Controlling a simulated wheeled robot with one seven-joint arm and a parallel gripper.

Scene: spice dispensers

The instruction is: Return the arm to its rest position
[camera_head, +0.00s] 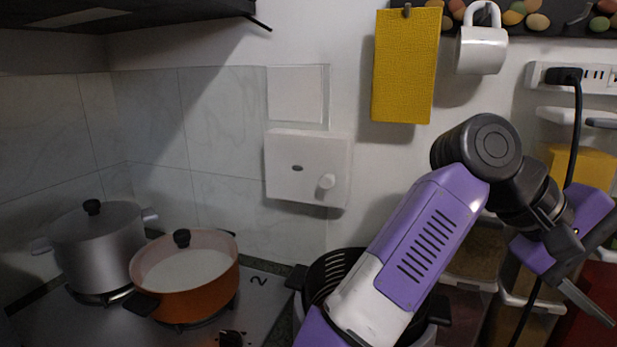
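My arm, purple, white and black, rises from the bottom centre and bends to the right at a black elbow joint. My gripper (590,255) is at the right edge of the head view, in front of the spice dispensers, partly cut off by the frame. One pale metal finger points down and right; the other finger parts are dark and hard to separate, so I cannot tell its opening. I see nothing held in it. The spice dispensers (471,262) stand behind my arm at the lower right, partly hidden by it.
A grey pot (98,245) and an orange pan (190,296) stand on the stove at left. A black basket-like pot (325,272) is close behind my arm. A yellow cloth (406,65), white mug (482,50) and power strip (592,75) are on the wall.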

